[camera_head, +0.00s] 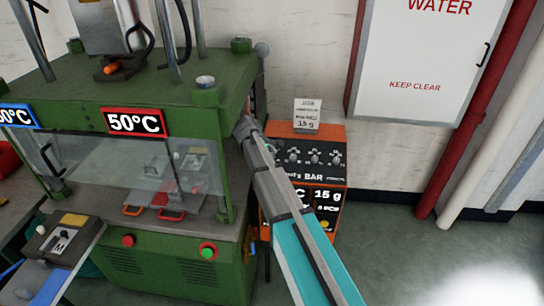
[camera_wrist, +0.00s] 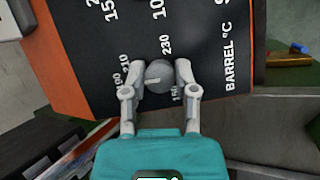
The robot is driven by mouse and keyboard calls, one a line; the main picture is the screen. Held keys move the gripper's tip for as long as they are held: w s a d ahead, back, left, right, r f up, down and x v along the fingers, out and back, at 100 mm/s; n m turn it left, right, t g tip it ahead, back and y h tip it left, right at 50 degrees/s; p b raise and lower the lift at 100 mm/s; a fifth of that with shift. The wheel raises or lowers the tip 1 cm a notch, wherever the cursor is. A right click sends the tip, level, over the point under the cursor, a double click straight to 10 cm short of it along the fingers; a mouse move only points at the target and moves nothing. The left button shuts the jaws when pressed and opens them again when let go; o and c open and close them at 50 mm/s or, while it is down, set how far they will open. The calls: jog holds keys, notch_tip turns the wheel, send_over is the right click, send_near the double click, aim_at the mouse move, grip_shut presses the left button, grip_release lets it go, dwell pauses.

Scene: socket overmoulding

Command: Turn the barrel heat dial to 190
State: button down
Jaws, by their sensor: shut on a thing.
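In the wrist view the barrel heat dial (camera_wrist: 158,76) is a round grey knob on a black panel with printed numbers and the words BARREL °C. Its pale pointer line aims left and slightly down, toward the side with 190 and 210. The exact reading is hard to tell because a finger covers part of that scale. My gripper (camera_wrist: 159,80) is shut on the dial, one finger on each side. In the head view my gripper (camera_head: 246,127) reaches in beside the green machine, and the dial it holds cannot be made out.
The green moulding machine (camera_head: 210,104) stands at left with a 50°C display (camera_head: 135,122) and a clear guard. An orange and black cabinet (camera_head: 334,160) with several knobs stands right of my gripper, partly behind my arm. Red and white pipes run down the right wall.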

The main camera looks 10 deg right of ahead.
jog(key=shift+s, duration=0.1)
dwell(0.3)
jog(key=shift+c, duration=2)
grip_release()
jog(key=shift+a, duration=0.1)
jog(key=shift+s+d+r+p, duration=0.15)
jog(key=shift+d+r+p, duration=0.15)
jog(key=shift+r+p, duration=0.1)
jog(key=s+f+m+y, duration=0.1)
jog(key=s+m+y, duration=0.1)
jog(key=s, duration=0.7)
jog(key=s+f+m+g+y, duration=0.1)
jog(key=s+m, duration=0.4)
jog(key=s, duration=0.5)
jog(key=s+f+m+g+y, duration=0.1)
jog(key=s+f+m+y, duration=0.1)
jog(key=s, duration=0.7)
jog(key=shift+s+m+y+b, duration=0.3)
jog(key=shift+m+y, duration=0.4)
jog(key=shift+m, duration=0.4)
